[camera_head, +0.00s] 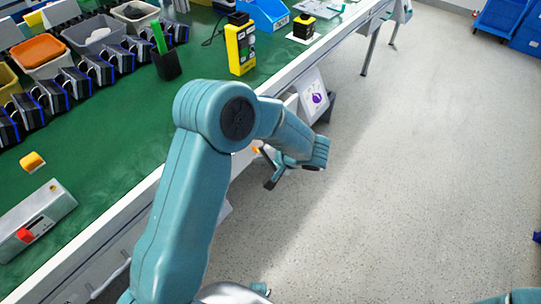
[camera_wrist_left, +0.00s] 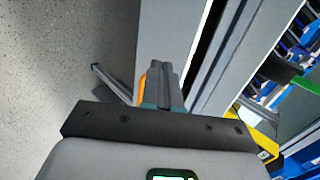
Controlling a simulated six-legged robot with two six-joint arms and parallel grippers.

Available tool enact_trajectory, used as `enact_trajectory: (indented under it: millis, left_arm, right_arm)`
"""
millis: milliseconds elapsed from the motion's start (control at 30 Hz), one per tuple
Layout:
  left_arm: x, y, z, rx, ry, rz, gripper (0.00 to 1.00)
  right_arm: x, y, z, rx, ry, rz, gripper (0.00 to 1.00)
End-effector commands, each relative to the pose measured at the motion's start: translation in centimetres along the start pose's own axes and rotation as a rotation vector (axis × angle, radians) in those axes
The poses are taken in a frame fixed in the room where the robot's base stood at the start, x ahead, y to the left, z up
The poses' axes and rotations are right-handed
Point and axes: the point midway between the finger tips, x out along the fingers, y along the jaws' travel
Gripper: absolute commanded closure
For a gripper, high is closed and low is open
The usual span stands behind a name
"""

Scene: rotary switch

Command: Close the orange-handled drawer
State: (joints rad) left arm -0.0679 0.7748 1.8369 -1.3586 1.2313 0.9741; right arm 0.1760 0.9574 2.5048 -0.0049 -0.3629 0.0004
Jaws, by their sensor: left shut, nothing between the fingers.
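The orange handle (camera_head: 257,149) shows as a small patch under the table edge in the head view, mostly hidden by my left arm. In the left wrist view, the orange piece (camera_wrist_left: 141,86) is just left of my fingers. A plain grey panel (camera_wrist_left: 165,30), possibly the drawer front, lies beyond the fingertips. My left gripper (camera_wrist_left: 171,72) is shut and empty, beside the orange piece; I cannot tell whether they touch. It also shows small in the head view (camera_head: 265,157). How far the drawer stands out is hidden. My right gripper is not in view.
The green-topped table (camera_head: 110,180) runs along the left. A yellow device (camera_head: 240,45), a grey box with a red switch (camera_head: 38,222) and several bins stand on it. A white panel with a purple mark (camera_head: 314,97) is below its edge.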

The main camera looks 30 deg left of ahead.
Motion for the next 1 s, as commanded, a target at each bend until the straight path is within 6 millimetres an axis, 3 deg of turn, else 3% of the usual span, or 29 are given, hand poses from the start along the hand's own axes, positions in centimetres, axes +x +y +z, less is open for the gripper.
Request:
enact_trajectory:
  millis: [100,300,767,1000]
  left_arm:
    - [2.3,-0.5,0.1,-0.005,-0.005,0.0,1.0]
    - [4.1,-2.4,0.0,-0.005,-0.004,0.0,1.0]
    - [4.7,-2.8,-0.1,-0.003,-0.002,0.0,1.0]
    - [7.5,-4.5,0.0,-0.011,-0.002,0.0,1.0]
  right_arm:
    - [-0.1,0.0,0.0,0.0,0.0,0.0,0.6]
    - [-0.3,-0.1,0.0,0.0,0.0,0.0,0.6]
    - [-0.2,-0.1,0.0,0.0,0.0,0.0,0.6]
    - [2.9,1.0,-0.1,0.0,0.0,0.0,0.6]
